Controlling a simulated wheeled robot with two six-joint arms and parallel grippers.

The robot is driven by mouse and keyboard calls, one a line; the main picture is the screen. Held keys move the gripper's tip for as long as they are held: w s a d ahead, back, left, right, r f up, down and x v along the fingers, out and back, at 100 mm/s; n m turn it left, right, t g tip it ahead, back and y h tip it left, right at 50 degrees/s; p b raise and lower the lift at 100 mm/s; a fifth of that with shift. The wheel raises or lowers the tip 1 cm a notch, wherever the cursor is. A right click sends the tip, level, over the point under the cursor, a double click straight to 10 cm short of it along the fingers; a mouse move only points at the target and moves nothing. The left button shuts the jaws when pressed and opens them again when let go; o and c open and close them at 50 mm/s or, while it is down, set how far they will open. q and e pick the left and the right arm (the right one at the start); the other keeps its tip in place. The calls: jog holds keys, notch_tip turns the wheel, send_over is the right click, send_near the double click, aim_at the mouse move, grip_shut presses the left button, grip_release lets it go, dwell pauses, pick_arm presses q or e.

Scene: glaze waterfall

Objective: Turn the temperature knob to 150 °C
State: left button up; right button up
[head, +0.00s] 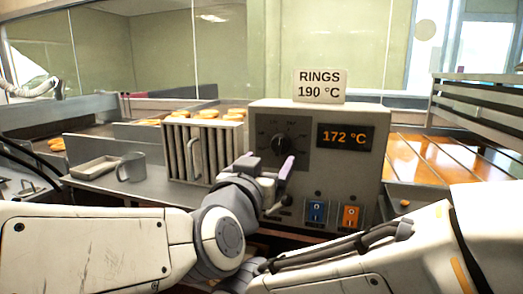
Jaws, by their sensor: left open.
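The temperature knob (283,144) is a dark round dial on a dark scale plate on the front of a grey control box (365,185). The orange display (345,137) beside it reads 172 °C. My left gripper (266,163) is open, its purple-tipped fingers spread just below and in front of the knob. I see nothing between the fingers, and I cannot tell whether they touch the panel. My right arm crosses the lower right, but its gripper does not show.
A card (320,87) on the box reads RINGS 190 °C. A blue switch (316,211) and an orange switch (351,216) sit low on the box.

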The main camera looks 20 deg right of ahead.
aim_at(279, 149)
pick_arm(q)
jog(key=x, duration=0.9)
jog(key=shift+f, duration=0.1)
grip_shut()
